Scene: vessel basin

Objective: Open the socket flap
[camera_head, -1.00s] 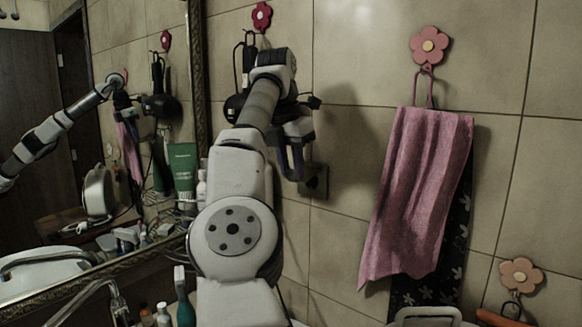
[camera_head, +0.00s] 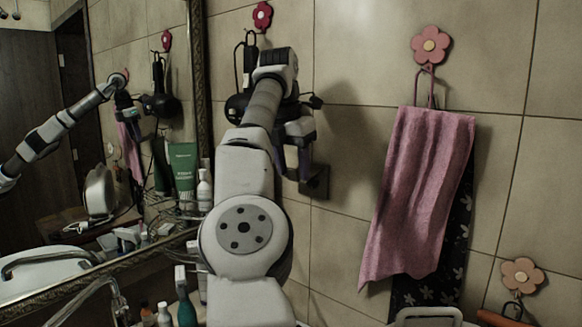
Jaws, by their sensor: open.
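The wall socket (camera_head: 317,183) is a small dark box on the tiled wall, just right of my arm. Its left part is hidden behind my gripper, and I cannot tell how its flap stands. My gripper (camera_head: 298,172) points down at the socket's upper left, with its fingers close to it. The jaws are open and hold nothing visible. I cannot tell whether a finger touches the flap.
A dark hair dryer (camera_head: 236,106) hangs behind my arm from a red flower hook (camera_head: 262,16). A pink towel (camera_head: 418,195) hangs to the right. A framed mirror (camera_head: 100,140) fills the left. Bottles (camera_head: 186,300) stand below. Bare wall lies between socket and towel.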

